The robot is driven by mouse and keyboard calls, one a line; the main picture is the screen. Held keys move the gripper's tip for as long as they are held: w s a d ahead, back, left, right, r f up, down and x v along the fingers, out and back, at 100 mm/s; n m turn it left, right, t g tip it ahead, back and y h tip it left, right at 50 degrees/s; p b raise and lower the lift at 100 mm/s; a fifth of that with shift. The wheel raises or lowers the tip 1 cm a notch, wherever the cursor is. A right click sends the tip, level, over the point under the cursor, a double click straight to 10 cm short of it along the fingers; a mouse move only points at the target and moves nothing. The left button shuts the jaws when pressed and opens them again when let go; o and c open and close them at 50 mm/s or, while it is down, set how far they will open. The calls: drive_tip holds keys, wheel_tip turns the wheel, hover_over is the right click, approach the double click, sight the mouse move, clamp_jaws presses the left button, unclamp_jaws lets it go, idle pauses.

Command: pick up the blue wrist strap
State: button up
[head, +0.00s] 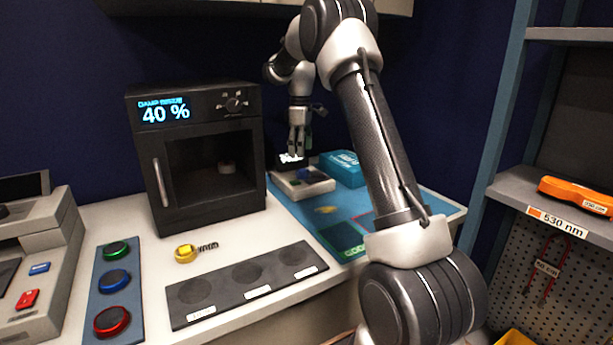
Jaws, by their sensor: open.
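My gripper (299,148) is at the back of the bench, pointing down, with its fingers apart and nothing visible between them. Just below it is a small pale device with a dark display (290,160). A blue box (345,170) with white lettering stands to the right of the device, partly behind my arm.
A black cabinet (200,205) reading 40 % stands left of my gripper. In front are a yellow-topped item (186,253), a dark tray with round recesses (190,318) and a panel with three coloured buttons (97,280). A blue mat (300,208) lies under the device. A shelf (510,188) is at right.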

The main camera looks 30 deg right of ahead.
sight(302, 171)
drive_tip(key=shift+s+r+n, duration=0.1)
drive_tip(key=shift+r+n, duration=0.25)
drive_tip(key=shift+n, duration=0.25)
drive_tip(key=shift+s+f+n, duration=0.1)
drive_tip(key=shift+f+n, duration=0.2)
drive_tip(key=shift+n, duration=0.2)
drive_tip(key=f, duration=0.7)
drive_tip(key=shift+s+f, duration=0.15)
drive_tip(key=shift+s, duration=0.2)
drive_tip(key=c, duration=1)
drive_tip(key=shift+c, duration=0.2)
